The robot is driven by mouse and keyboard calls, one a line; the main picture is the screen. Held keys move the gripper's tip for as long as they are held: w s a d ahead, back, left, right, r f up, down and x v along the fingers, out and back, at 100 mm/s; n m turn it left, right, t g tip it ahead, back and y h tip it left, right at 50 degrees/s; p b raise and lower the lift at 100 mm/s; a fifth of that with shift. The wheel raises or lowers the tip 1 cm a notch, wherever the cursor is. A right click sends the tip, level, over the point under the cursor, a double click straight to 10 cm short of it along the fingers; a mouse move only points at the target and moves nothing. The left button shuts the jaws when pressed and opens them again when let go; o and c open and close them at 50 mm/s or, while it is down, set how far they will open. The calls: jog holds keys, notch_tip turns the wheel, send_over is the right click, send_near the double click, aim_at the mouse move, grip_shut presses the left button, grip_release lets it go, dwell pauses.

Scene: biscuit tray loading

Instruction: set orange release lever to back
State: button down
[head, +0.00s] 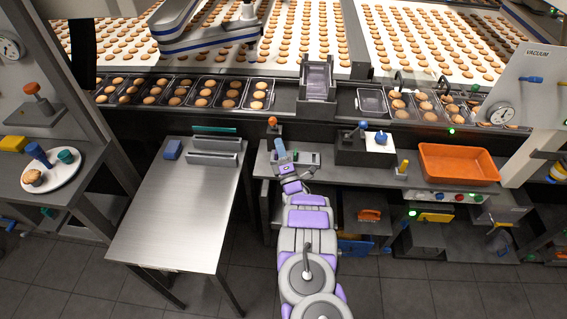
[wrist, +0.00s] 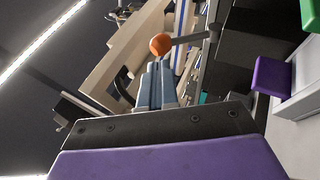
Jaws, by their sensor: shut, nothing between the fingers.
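The orange release lever (head: 272,121) stands on the bench edge below the conveyor, with a round orange knob on a thin stem. In the wrist view its knob (wrist: 161,44) shows just beyond my fingertips, with a grey stem running right. My gripper (head: 281,146) is shut and empty, its blue-grey fingers pointing at the lever from the near side. The fingers also show in the wrist view (wrist: 159,72). Whether the fingertips touch the knob I cannot tell. The lever's lower end is partly hidden behind my gripper in the head view.
A blue-knobbed lever (head: 363,125) on a dark box and an orange tray (head: 458,163) stand to the right. A steel table (head: 170,215) is at left. Biscuit trays (head: 180,91) line the conveyor behind.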

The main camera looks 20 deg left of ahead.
aim_at(274, 124)
jog(key=shift+b+x, duration=0.8)
jog(key=shift+x, duration=1.65)
jog(key=shift+r, duration=0.1)
